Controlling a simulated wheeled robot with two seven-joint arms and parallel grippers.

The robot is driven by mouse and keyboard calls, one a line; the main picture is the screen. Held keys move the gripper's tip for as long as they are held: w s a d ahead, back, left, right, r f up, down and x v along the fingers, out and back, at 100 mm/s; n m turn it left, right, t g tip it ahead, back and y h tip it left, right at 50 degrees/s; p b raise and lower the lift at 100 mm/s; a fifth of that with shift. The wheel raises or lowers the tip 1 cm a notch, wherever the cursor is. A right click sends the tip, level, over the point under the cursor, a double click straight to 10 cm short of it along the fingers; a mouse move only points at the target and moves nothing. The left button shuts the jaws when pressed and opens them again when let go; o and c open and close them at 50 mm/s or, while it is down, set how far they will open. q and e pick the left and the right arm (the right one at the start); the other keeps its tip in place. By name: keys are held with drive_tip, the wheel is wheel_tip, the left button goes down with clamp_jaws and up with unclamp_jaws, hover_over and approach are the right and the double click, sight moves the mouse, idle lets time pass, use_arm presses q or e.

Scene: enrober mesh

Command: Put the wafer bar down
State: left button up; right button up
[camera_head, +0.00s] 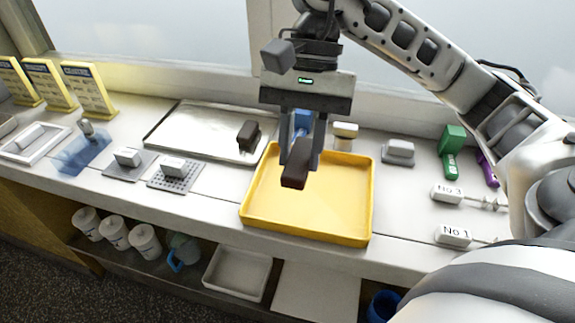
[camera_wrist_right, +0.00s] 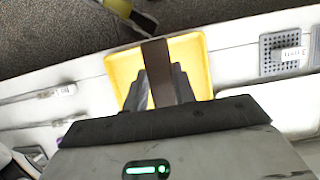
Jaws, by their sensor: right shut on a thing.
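The dark brown wafer bar (camera_head: 296,168) is between the fingers of my right gripper (camera_head: 300,160), which is shut on it. The bar hangs over the yellow tray (camera_head: 260,213) in the head view, apparently above its floor. In the right wrist view the bar (camera_wrist_right: 157,66) sticks out past the fingertips of my right gripper (camera_wrist_right: 165,85), with the yellow tray (camera_wrist_right: 201,55) behind it. A second dark brown bar (camera_head: 249,135) stands on the metal tray (camera_head: 190,131) to the left. My left gripper is not in view.
A grey block (camera_head: 398,151), a green tool (camera_head: 451,150) and labelled handles (camera_head: 447,194) lie to the right. Cups (camera_head: 145,240) stand on the shelf below.

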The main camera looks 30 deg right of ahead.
hover_over(285, 191)
drive_tip(key=d, duration=0.1)
drive_tip(key=f, duration=0.5)
drive_tip(key=shift+w+f, duration=0.3)
drive_tip(key=shift+w, duration=0.1)
wheel_tip(285, 191, down, 3)
drive_tip(key=shift+w+f+p, duration=0.1)
drive_tip(key=shift+p, duration=0.25)
drive_tip(key=shift+f, duration=0.1)
drive_tip(key=shift+f+b, duration=0.15)
drive_tip(key=shift+b, duration=0.2)
drive_tip(key=o, duration=0.8)
drive_tip(key=shift+c, duration=0.2)
